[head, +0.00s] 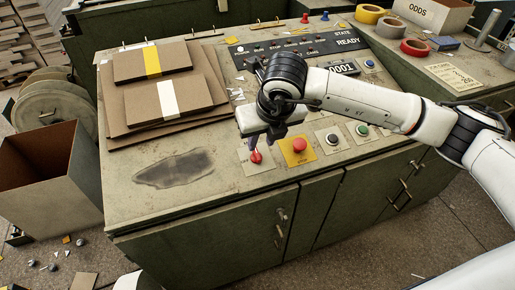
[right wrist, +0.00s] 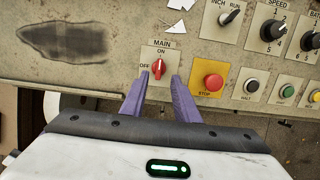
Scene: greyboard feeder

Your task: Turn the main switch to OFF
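The main switch is a red knob (right wrist: 158,69) on a pale plate under the label MAIN, with OFF printed to its left. In the right wrist view the knob stands roughly upright, not turned toward OFF. It also shows in the head view (head: 256,157), just below my right gripper. My right gripper (right wrist: 160,77) is open, with its two purple fingers apart and their tips at either side of the knob's lower part. I cannot tell whether they touch it. My left gripper is not in view.
A red stop button (right wrist: 213,83) on a yellow plate sits close to the right of the switch. Further right are small push buttons (head: 332,139) and black dials (right wrist: 273,30). Stacked cardboard (head: 150,95) lies on the left of the console. The panel around the dark stain (head: 173,169) is clear.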

